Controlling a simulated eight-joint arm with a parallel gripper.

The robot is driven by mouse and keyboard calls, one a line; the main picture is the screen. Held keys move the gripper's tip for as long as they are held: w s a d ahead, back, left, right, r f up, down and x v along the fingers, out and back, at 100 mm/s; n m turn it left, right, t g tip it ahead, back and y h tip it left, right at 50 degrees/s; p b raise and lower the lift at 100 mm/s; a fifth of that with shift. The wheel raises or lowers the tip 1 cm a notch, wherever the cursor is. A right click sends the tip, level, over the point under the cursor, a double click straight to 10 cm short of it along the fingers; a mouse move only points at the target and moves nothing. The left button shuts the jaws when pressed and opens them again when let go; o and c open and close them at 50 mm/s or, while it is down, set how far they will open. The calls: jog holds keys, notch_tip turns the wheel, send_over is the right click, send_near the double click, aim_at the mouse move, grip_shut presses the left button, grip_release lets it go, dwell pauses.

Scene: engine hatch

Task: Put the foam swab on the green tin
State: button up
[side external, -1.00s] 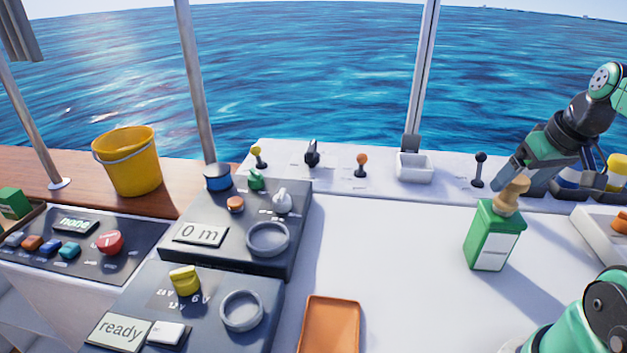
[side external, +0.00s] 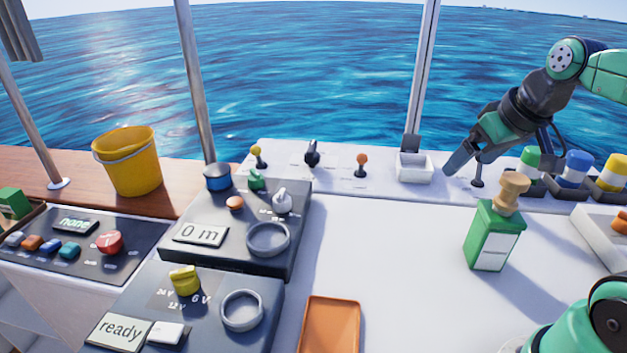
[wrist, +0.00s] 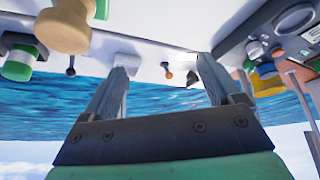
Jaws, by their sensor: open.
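The green tin (side external: 490,238) stands upright on the white worktop at the right, with a pale label on its front. The tan foam swab (side external: 511,192), wide at both ends with a narrower waist, sits on top of the tin and leans slightly. In the wrist view the swab (wrist: 64,28) is at the upper left, with a bit of the tin (wrist: 101,8) beside it. My gripper (side external: 468,160) is open and empty, above and left of the swab, apart from it. Its two fingers (wrist: 162,72) show spread in the wrist view with nothing between them.
Behind the tin are a small black lever (side external: 480,168), a white square tray (side external: 415,168) and bottles with green, blue (side external: 577,167) and yellow caps. An orange tray (side external: 331,325) lies at the front. Control panels (side external: 250,235) stand left. The worktop's middle is clear.

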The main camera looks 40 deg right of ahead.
jog(key=w+a+f+n+t+y, duration=0.1)
jog(key=w+a+f+n, duration=0.1)
jog(key=a+f, duration=0.3)
jog(key=w+a, duration=0.1)
jog(key=a, duration=0.3)
jog(key=shift+w+a+n+t+y, duration=0.25)
jog(key=shift+w+n+t+y, duration=0.05)
jog(key=shift+w+t, duration=0.1)
dwell(0.4)
